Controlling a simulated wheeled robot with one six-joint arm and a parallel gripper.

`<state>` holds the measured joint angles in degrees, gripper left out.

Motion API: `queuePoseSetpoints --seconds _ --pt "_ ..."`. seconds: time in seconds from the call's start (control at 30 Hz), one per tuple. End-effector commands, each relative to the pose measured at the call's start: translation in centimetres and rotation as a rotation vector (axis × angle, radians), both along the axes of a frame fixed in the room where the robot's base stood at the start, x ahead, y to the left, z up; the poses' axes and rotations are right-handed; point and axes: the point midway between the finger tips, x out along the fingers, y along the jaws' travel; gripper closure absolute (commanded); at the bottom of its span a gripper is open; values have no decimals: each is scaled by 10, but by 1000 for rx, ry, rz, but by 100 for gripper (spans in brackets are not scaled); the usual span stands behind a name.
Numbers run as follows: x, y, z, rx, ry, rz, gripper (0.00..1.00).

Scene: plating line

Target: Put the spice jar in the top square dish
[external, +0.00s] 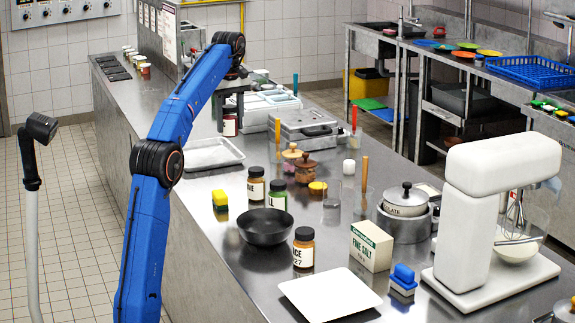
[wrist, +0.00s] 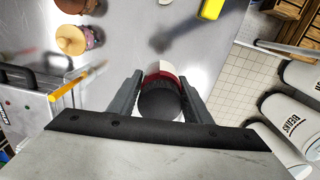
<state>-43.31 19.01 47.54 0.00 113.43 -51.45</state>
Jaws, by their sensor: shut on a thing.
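My gripper (external: 231,112) is over the far part of the steel counter, pointing down. In the wrist view its two fingers (wrist: 158,98) are closed around a spice jar with a dark round lid (wrist: 159,102), red contents and a white label. The jar also shows below the gripper in the external view (external: 230,126); I cannot tell whether its base touches the counter. A shallow pale rectangular dish (external: 213,154) lies nearer, below the gripper in the picture. A white square dish (external: 330,296) lies at the near end, empty. Which one is the top square dish is unclear.
A black bowl (external: 265,228), an orange-brown jar (external: 303,248), a salt box (external: 371,247) and a stand mixer (external: 497,210) crowd the near counter. A grey case (external: 303,131) and white containers (external: 266,106) stand right of the gripper.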

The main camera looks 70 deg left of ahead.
Motion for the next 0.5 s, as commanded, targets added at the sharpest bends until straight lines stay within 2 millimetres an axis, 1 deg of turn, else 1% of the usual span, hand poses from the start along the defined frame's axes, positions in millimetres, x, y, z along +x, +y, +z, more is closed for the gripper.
queuePoseSetpoints --seconds 0.03,0.17,0.23,0.47,0.5 --pt "7 -10 1 0 0 -19 84" --pt "23 -34 1 0 0 -68 84" --pt "34 -52 1 0 -1 -104 84" --pt "71 -125 3 0 -1 -242 84" --pt "76 -138 3 0 0 -266 84"
